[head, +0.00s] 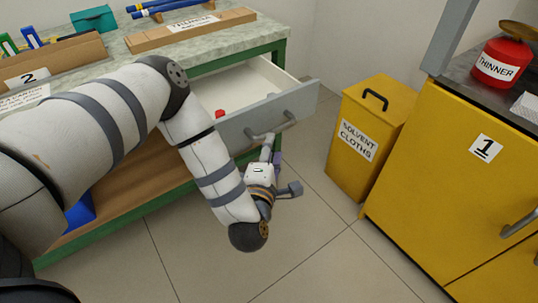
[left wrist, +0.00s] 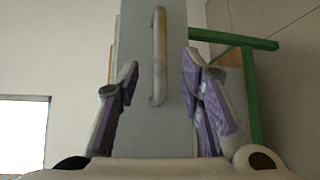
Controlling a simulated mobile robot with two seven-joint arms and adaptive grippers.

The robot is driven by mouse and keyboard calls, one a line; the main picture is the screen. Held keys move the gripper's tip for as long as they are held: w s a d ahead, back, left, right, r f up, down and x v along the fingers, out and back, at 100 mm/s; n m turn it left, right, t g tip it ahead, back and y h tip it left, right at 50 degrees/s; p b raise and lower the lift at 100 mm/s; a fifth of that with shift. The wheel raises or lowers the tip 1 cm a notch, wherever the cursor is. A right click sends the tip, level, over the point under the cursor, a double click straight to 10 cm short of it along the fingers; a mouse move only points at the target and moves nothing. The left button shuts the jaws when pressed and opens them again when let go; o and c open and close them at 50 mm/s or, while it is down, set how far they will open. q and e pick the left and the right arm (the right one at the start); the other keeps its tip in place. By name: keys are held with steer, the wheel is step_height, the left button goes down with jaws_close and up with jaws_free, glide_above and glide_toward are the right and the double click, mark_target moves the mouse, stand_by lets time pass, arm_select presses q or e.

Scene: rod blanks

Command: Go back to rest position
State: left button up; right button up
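My left gripper (head: 286,174) hangs in front of the workbench, just below and in front of the drawer handle (head: 272,131). Its two fingers are spread and nothing is between them. In the left wrist view my left gripper (left wrist: 162,75) is also open, with the drawer handle (left wrist: 159,55) beyond the fingers and seemingly apart from them. My right gripper is in neither view.
A yellow solvent cloths bin (head: 368,135) and a yellow cabinet (head: 450,160) with a red thinner can (head: 502,62) stand right. Floor between is clear.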

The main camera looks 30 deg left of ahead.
arm_select(q)
steer(key=v, duration=0.3)
steer(key=shift+s, duration=0.1)
steer(key=shift+d, duration=0.1)
steer(key=s+d+f+m+g+h+p, duration=0.2)
steer(key=s+d+f+m+g+h, duration=0.25)
steer(key=s+m, duration=0.4)
steer(key=s+d+f+m+g+h+p, duration=0.25)
steer(key=s+d+f+m+g, duration=0.2)
steer(key=s+m, duration=0.4)
steer(key=s+a+r+m+g, duration=0.1)
steer(key=s+a+m+g, duration=0.2)
steer(key=s, duration=0.8)
steer(key=s+a+r+m+g+p, duration=0.1)
steer(key=s+a+m+g, duration=0.2)
steer(key=s, duration=0.8)
steer(key=a+g, duration=0.1)
steer(key=g, duration=0.1)
steer(key=shift+m+g+y, duration=0.3)
steer(key=shift+g+y, duration=0.1)
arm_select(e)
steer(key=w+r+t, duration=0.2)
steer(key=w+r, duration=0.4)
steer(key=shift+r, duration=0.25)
